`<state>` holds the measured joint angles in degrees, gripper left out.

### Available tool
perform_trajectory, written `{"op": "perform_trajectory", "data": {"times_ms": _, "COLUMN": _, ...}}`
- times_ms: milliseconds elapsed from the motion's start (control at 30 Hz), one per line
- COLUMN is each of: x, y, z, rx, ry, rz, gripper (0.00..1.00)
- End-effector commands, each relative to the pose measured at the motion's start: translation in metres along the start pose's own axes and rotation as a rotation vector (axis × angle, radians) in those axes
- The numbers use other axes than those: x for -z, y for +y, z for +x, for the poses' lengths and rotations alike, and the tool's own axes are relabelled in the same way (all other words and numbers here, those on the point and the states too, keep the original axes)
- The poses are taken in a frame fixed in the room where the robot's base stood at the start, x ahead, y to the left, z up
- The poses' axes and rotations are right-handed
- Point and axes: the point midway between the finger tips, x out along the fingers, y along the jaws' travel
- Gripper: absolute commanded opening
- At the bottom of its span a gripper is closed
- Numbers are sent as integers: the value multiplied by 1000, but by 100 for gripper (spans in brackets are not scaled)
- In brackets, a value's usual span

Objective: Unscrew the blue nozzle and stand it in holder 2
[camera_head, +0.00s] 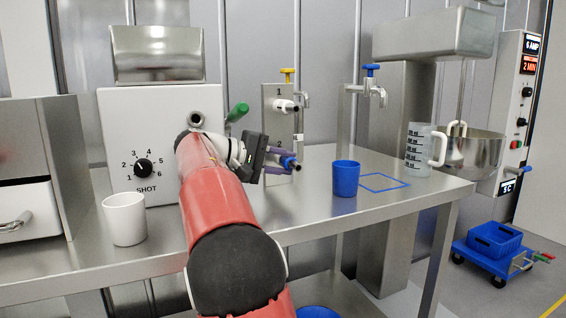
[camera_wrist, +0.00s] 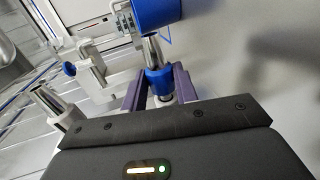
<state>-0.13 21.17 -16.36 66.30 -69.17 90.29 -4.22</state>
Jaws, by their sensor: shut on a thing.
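The blue nozzle (camera_head: 289,162) has a blue collar and a metal tip. My gripper (camera_head: 279,160) is shut on it, with the purple fingers on either side. In the wrist view the blue nozzle (camera_wrist: 157,80) sits between the fingertips (camera_wrist: 160,88), its metal tip pointing away toward the blue cup. In the head view the nozzle lies across the lower part of an upright metal plate (camera_head: 277,115) marked 1, with a partly hidden 2 below. I cannot tell whether the nozzle is attached there. A metal nozzle (camera_head: 287,106) with a pale collar sticks out beside the 1.
A blue cup (camera_head: 346,179) stands beside a blue square outline. A measuring jug (camera_head: 418,150) and mixer bowl (camera_head: 474,160) are at right. A white cup (camera_head: 124,218) stands below the SHOT machine (camera_head: 120,112). A blue-handled tap (camera_head: 372,80) rises behind the blue cup.

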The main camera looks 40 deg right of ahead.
Motion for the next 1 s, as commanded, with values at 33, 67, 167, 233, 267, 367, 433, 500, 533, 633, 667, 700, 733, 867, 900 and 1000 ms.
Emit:
{"op": "perform_trajectory", "data": {"times_ms": 33, "x": 4, "y": 8, "z": -5, "rx": -3, "ry": 16, "rz": 14, "gripper": 2}}
{"op": "perform_trajectory", "data": {"times_ms": 67, "x": 3, "y": 8, "z": -6, "rx": -3, "ry": 17, "rz": 14, "gripper": 2}}
{"op": "perform_trajectory", "data": {"times_ms": 167, "x": 1, "y": 7, "z": -6, "rx": -3, "ry": 18, "rz": 14, "gripper": 2}}
{"op": "perform_trajectory", "data": {"times_ms": 233, "x": -1, "y": 8, "z": -6, "rx": -3, "ry": 18, "rz": 14, "gripper": 2}}
{"op": "perform_trajectory", "data": {"times_ms": 267, "x": -2, "y": 8, "z": -6, "rx": -3, "ry": 18, "rz": 15, "gripper": 2}}
{"op": "perform_trajectory", "data": {"times_ms": 367, "x": -6, "y": 8, "z": -5, "rx": -3, "ry": 16, "rz": 16, "gripper": 2}}
{"op": "perform_trajectory", "data": {"times_ms": 433, "x": -7, "y": 9, "z": -4, "rx": -4, "ry": 15, "rz": 16, "gripper": 2}}
{"op": "perform_trajectory", "data": {"times_ms": 500, "x": -7, "y": 9, "z": -4, "rx": -4, "ry": 15, "rz": 16, "gripper": 2}}
{"op": "perform_trajectory", "data": {"times_ms": 533, "x": -7, "y": 9, "z": -4, "rx": -4, "ry": 15, "rz": 16, "gripper": 2}}
{"op": "perform_trajectory", "data": {"times_ms": 633, "x": -7, "y": 9, "z": -4, "rx": -3, "ry": 15, "rz": 16, "gripper": 2}}
{"op": "perform_trajectory", "data": {"times_ms": 667, "x": -7, "y": 9, "z": -5, "rx": -3, "ry": 15, "rz": 16, "gripper": 2}}
{"op": "perform_trajectory", "data": {"times_ms": 700, "x": -7, "y": 8, "z": -5, "rx": -3, "ry": 15, "rz": 16, "gripper": 2}}
{"op": "perform_trajectory", "data": {"times_ms": 733, "x": -7, "y": 8, "z": -5, "rx": -3, "ry": 15, "rz": 16, "gripper": 2}}
{"op": "perform_trajectory", "data": {"times_ms": 867, "x": -7, "y": 8, "z": -5, "rx": -3, "ry": 15, "rz": 16, "gripper": 2}}
{"op": "perform_trajectory", "data": {"times_ms": 900, "x": -7, "y": 8, "z": -5, "rx": -3, "ry": 15, "rz": 15, "gripper": 2}}
{"op": "perform_trajectory", "data": {"times_ms": 1000, "x": -7, "y": 7, "z": -4, "rx": -3, "ry": 15, "rz": 15, "gripper": 2}}
